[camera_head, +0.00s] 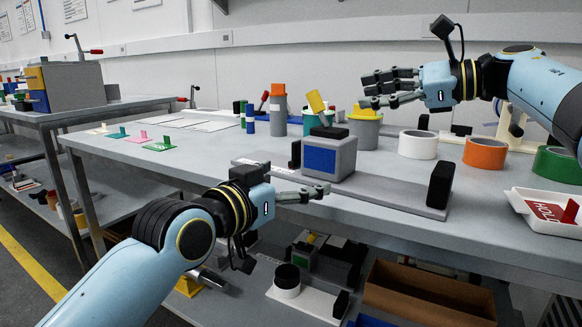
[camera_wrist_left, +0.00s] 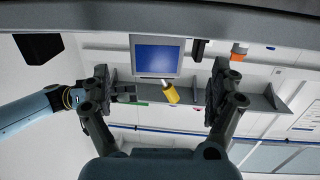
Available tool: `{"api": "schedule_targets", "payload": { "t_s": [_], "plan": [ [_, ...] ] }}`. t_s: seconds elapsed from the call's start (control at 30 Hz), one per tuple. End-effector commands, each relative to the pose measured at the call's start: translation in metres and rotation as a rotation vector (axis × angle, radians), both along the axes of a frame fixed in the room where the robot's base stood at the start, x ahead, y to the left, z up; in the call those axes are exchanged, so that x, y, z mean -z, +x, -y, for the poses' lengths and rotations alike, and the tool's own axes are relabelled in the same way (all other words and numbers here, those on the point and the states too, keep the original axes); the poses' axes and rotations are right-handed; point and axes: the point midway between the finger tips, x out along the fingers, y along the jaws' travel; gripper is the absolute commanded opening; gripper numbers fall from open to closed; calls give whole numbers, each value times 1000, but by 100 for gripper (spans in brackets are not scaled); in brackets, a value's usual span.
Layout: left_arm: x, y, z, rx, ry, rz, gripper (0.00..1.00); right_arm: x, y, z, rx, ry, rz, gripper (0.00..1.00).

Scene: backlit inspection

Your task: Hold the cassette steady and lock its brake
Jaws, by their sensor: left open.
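The cassette (camera_head: 330,155) is a grey box with a blue front panel and a black knob on top. It sits on a grey rail plate (camera_head: 400,193) between black end blocks; it also shows in the left wrist view (camera_wrist_left: 157,55). A tilted yellow handle (camera_head: 316,101) shows above and behind it; I cannot tell whether this is the brake. My left gripper (camera_head: 318,191) is open and empty, in front of the cassette, its jaws on either side of it in the left wrist view, apart from it. My right gripper (camera_head: 367,90) is open and empty, above and behind the cassette to the right.
White (camera_head: 418,145), orange (camera_head: 485,153) and green (camera_head: 558,165) rolls stand at right near a red-and-white tray (camera_head: 545,212). A grey tub (camera_head: 364,130) stands below my right gripper. An orange-topped cylinder (camera_head: 278,110) stands behind left.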

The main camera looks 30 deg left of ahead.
Motion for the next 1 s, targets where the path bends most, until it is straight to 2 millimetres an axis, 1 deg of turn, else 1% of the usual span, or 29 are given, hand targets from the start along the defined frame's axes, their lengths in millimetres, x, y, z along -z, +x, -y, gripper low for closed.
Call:
{"api": "schedule_targets", "payload": {
  "t_s": [0.03,0.1,0.2,0.27,0.37,0.6,0.7,0.83,1.0],
  "plan": [
    [-13,0,1,5,0,28,93,0,0,0,0,0,0,38],
    [-26,-1,2,10,-2,56,93,0,0,0,0,0,0,38],
    [-35,2,3,13,-3,77,93,0,0,0,0,0,0,38],
    [-37,7,3,13,-3,81,93,0,0,0,0,0,0,38],
    [-38,21,5,13,-5,81,93,0,0,0,0,0,0,38],
    [-37,67,12,13,-4,79,93,0,0,0,0,0,0,38],
    [-37,83,14,13,-3,78,93,0,0,0,0,0,0,38],
    [-36,97,16,13,-4,79,93,0,0,0,0,0,0,38],
    [-36,105,18,13,-3,78,93,0,0,0,0,0,0,38]
  ]
}}
